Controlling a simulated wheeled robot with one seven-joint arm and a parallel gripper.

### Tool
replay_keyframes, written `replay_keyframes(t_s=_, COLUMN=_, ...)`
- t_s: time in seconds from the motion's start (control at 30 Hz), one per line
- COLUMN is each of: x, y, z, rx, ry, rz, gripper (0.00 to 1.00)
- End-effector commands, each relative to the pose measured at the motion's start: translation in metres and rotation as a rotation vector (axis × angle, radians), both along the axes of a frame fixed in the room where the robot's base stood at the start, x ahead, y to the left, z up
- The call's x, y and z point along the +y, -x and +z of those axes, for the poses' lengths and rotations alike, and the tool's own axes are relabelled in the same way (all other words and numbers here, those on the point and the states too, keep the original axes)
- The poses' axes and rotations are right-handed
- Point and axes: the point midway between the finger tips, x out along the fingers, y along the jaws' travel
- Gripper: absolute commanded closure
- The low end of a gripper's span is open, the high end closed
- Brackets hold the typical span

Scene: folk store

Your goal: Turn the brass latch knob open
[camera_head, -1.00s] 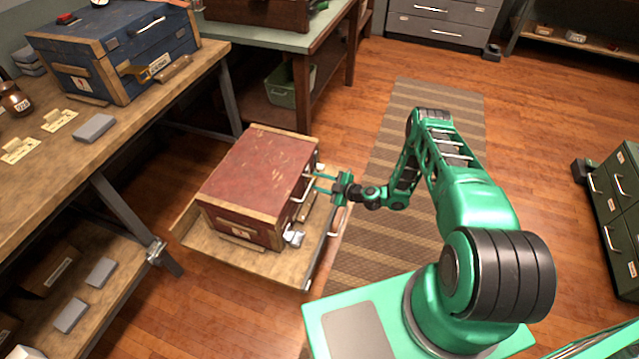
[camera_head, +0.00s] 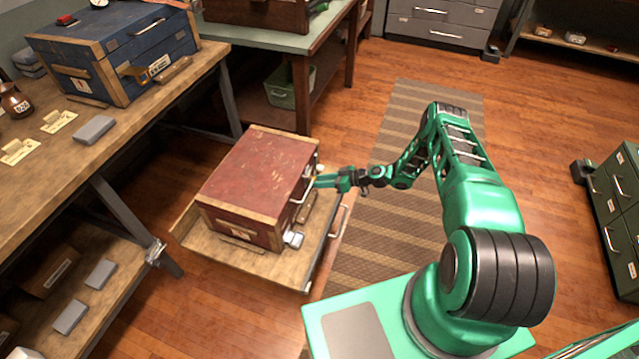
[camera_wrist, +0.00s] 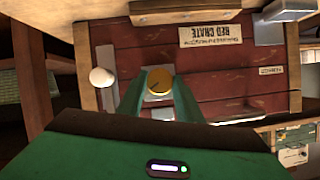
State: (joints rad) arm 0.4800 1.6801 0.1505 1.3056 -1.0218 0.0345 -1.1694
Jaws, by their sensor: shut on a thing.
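The brass knob (camera_wrist: 160,81) shows as a round yellow disc on the front of the red crate (camera_wrist: 225,75) in the wrist view. My gripper (camera_wrist: 160,80) has one green finger on each side of the knob and is shut on it. In the head view, the red crate (camera_head: 255,180) stands on a wooden pull-out tray (camera_head: 215,252). My gripper (camera_head: 316,181) reaches the crate's right-hand face there, and the knob is hidden. I cannot tell which way the latch is set.
A white round knob (camera_wrist: 98,77) sits left of the brass one, on a grey plate. A metal handle (camera_head: 300,192) is on the crate's front. A wooden workbench (camera_head: 60,160) with a blue chest (camera_head: 115,55) stands left. A striped mat (camera_head: 400,215) covers open floor.

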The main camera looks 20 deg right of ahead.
Motion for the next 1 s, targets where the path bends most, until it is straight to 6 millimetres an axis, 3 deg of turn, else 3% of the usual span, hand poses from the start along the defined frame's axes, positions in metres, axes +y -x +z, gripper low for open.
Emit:
replay_keyframes(t_s=0.5, x=-0.003, y=-0.0036, z=-0.0032, rx=0.337, ry=-0.246, rz=-0.004, gripper=0.9)
replay_keyframes(t_s=1.0, x=-0.0056, y=-0.0052, z=-0.0042, rx=0.453, ry=-0.326, rz=-0.008, gripper=0.9)
